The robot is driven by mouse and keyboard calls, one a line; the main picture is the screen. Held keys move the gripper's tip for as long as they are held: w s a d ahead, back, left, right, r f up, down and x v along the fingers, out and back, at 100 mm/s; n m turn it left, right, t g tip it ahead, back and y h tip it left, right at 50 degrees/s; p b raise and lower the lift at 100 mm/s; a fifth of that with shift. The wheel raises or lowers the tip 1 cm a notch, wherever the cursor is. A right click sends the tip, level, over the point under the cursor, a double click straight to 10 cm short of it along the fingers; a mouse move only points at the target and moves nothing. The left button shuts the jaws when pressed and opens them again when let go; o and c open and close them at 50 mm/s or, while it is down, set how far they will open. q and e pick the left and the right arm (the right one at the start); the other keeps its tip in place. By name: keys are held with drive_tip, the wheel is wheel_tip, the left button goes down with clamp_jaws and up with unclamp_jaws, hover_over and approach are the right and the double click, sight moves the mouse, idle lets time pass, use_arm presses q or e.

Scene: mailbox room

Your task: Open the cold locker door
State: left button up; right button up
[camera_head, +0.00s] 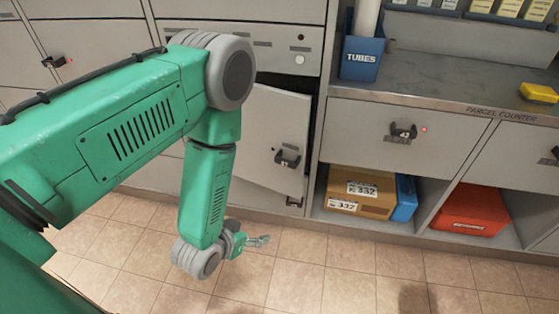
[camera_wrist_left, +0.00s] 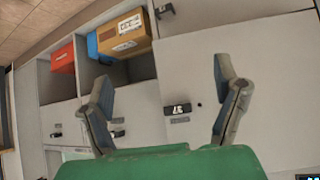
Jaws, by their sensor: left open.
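The cold locker door, which I take to be the pale grey door (camera_head: 262,135) under the vented panel, stands slightly ajar in the head view. A dark gap shows along its top and right edge. Its dark latch handle (camera_head: 288,156) is near the right edge. My left gripper (camera_head: 258,241) is low, in front of and below the handle, apart from the door. In the left wrist view the open, empty fingers (camera_wrist_left: 164,78) frame the door (camera_wrist_left: 250,60) and its handle (camera_wrist_left: 178,112), seen roughly upside down. My arm hides the door's left part. My right gripper is not in view.
A parcel counter (camera_head: 450,85) stands to the right, with a blue TUBES holder (camera_head: 362,58) on it. Below, a cardboard box (camera_head: 360,190), a blue box (camera_head: 404,198) and a red box (camera_head: 470,208) sit in open cubbies. The tiled floor (camera_head: 330,275) in front is clear.

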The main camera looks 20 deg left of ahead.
sight(285, 162)
use_arm(q)
drive_tip(key=w+r+t+b, duration=0.1)
drive_tip(key=w+t, duration=0.2)
drive_tip(key=w, duration=0.4)
drive_tip(key=w+r+t+b, duration=0.2)
drive_tip(key=w, duration=0.6)
drive_tip(key=w+r+t+b, duration=0.1)
drive_tip(key=w+r+t, duration=0.1)
drive_tip(key=w, duration=0.6)
drive_tip(key=shift+d+r+t, duration=0.25)
drive_tip(key=shift+t, duration=0.55)
drive_tip(key=c, duration=1.6)
drive_tip(key=shift+s, duration=0.15)
drive_tip(key=shift+c, duration=0.4)
